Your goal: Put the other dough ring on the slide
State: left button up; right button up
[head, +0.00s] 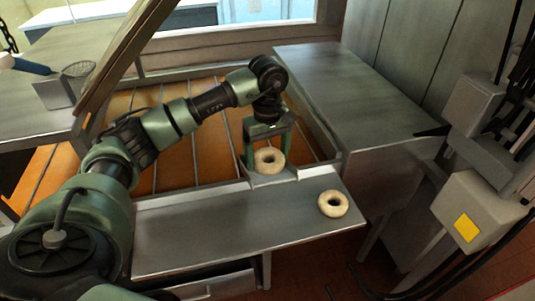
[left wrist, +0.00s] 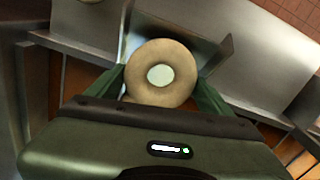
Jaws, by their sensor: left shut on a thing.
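My left gripper (head: 267,155) is shut on a pale dough ring (head: 269,161), with one finger on each side of it. The held ring also shows in the left wrist view (left wrist: 178,92), its hole facing the camera. In the head view it is just above the small metal slide (head: 273,179) with raised sides, at the back edge of the shelf; I cannot tell whether it touches. A second dough ring (head: 333,203) lies flat on the right end of the metal shelf (head: 205,235). My right gripper is not in view.
Behind the shelf is a wide orange-brown basin (head: 205,150) crossed by thin bars. A steel counter (head: 350,90) stands at the back right. A grey machine with a yellow label (head: 467,228) is at the far right. The left part of the shelf is clear.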

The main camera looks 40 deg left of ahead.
pick_arm(q)
jog(key=o, duration=1.3)
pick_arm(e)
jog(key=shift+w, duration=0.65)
pick_arm(q)
jog(key=shift+r+b, duration=0.25)
jog(key=shift+b, duration=0.05)
notch_tip(320, 180, up, 7)
jog(key=b, duration=0.2)
jog(key=shift+r, duration=0.15)
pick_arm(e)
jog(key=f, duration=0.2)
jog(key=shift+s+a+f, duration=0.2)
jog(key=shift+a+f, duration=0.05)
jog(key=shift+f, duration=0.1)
pick_arm(q)
jog(key=shift+w, duration=0.1)
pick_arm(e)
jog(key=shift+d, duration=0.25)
